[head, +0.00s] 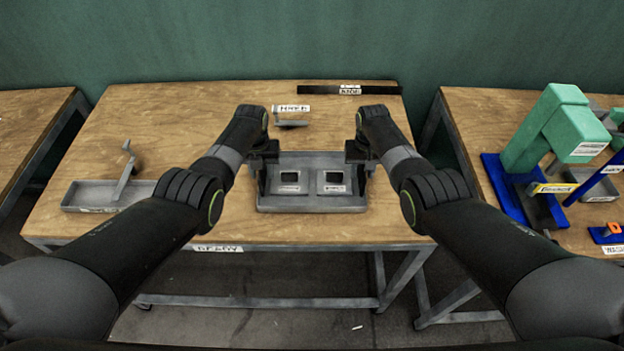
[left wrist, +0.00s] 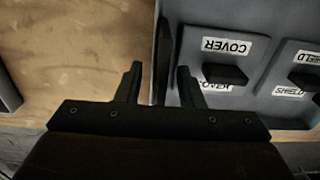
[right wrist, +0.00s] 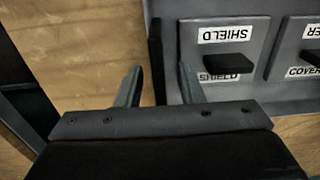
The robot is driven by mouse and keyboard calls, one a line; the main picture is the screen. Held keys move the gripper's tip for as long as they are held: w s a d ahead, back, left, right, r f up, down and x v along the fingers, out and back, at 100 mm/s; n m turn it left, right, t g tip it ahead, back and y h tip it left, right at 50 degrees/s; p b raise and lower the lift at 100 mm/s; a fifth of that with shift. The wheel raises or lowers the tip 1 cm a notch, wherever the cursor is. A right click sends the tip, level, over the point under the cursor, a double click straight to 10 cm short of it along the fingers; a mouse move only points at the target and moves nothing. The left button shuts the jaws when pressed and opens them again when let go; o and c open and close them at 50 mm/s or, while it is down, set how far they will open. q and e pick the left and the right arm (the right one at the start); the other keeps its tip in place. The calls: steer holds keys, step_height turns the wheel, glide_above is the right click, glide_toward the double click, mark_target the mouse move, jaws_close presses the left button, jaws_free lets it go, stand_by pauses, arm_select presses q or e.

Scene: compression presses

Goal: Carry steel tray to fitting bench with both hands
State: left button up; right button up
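The grey steel tray (head: 312,165) rests on the middle wooden bench (head: 200,225). It holds a plate labelled COVER (left wrist: 245,63) on the left and one labelled SHIELD (right wrist: 252,50) on the right, each with a dark raised block. My left gripper (head: 262,166) is at the tray's left end; in the left wrist view its open fingers (left wrist: 160,88) stand on either side of a dark upright bar at the tray's edge. My right gripper (head: 359,163) is at the right end, its open fingers (right wrist: 158,86) likewise astride a dark bar. Both show gaps.
A shallow grey tray (head: 85,196) with an upright bracket (head: 126,170) sits at the bench's left. A small labelled grey block (head: 292,120) and a black strip (head: 375,87) lie behind. A right bench holds a green press (head: 535,130) on a blue base; a gap separates the benches.

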arm_select(q)
jaws_close()
arm_select(e)
jaws_close()
arm_select(q)
steer(key=shift+d, duration=0.1)
arm_select(e)
steer(key=shift+a, duration=0.1)
arm_select(q)
steer(key=shift+w+d+r, duration=0.1)
steer(key=shift+d+r, duration=0.05)
steer(key=shift+r, duration=0.05)
arm_select(e)
steer(key=shift+w+a+r, duration=0.1)
steer(key=shift+r, duration=0.05)
